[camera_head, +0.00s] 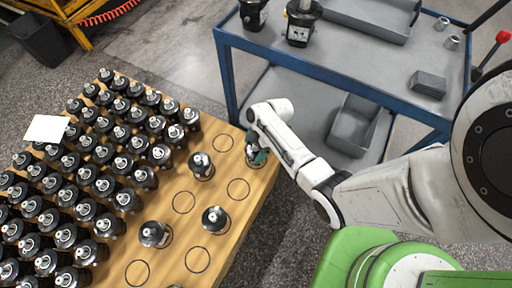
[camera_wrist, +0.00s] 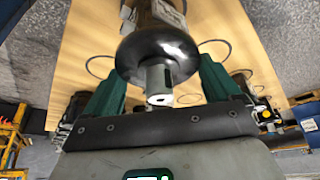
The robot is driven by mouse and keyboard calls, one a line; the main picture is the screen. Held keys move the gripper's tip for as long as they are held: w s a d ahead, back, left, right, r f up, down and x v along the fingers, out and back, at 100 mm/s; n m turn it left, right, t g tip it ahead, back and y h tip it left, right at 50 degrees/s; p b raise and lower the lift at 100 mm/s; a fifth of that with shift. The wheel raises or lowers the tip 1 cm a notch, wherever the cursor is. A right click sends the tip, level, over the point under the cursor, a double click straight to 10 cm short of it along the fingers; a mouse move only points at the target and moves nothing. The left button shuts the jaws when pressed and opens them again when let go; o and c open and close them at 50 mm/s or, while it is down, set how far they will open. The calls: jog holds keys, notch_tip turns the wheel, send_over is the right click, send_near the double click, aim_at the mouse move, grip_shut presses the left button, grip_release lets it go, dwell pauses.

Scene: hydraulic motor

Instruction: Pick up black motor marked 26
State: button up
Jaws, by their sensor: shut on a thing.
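My gripper (camera_head: 257,157) is at the right edge of the wooden table top, its green fingers pointing down. In the wrist view my gripper (camera_wrist: 160,82) has its fingers on either side of a black motor (camera_wrist: 155,48) and is shut on it. The motor shows a shiny dark rounded flange and a silver shaft pointing towards the palm. No number can be read on it. In the head view the fingers mostly hide this motor, and I cannot tell whether it is clear of the table.
The wooden table (camera_head: 183,222) has drawn circles, some empty. Loose motors stand at its right part (camera_head: 202,165), (camera_head: 215,219), (camera_head: 154,234); dense rows fill the left. A blue-framed cart (camera_head: 340,84) with motors and trays stands behind.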

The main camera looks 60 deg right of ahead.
jog(key=c, duration=0.9)
jog(key=shift+w+r, duration=0.1)
jog(key=shift+c, duration=0.5)
